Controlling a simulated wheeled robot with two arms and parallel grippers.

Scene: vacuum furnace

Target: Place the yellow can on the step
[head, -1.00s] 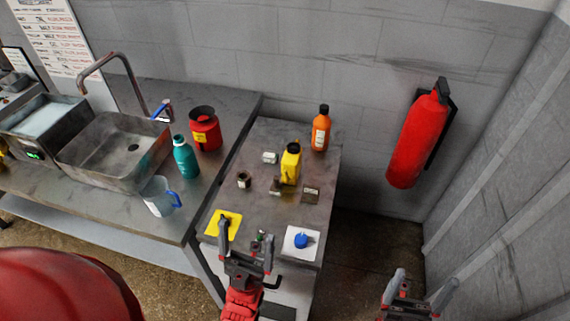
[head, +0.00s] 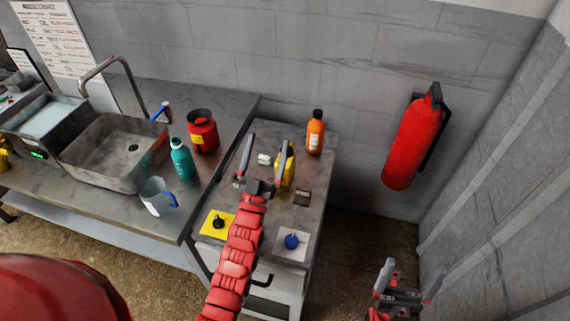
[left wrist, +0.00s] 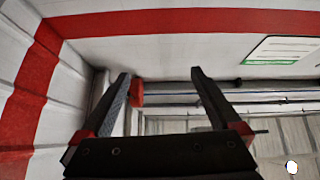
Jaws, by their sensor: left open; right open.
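The yellow can (head: 289,170) stands upright on the grey metal cabinet top (head: 262,222), partly hidden by a finger of my left gripper. My left gripper (head: 266,150) is open and empty in front of the can. Its right finger overlaps the can in the head view; I cannot tell whether it touches. The left wrist view shows the open fingers (left wrist: 161,78) with nothing between them, and no can. My right gripper (head: 413,274) is open and empty at the lower right, away from the cabinet. I cannot make out which surface is the step.
An orange bottle (head: 315,133) stands behind the can. A small white block (head: 264,159) and a dark block (head: 302,197) are close by. A yellow plate (head: 217,224) and a white plate with a blue knob (head: 291,242) lie at the front. A fire extinguisher (head: 413,140) hangs on the wall.

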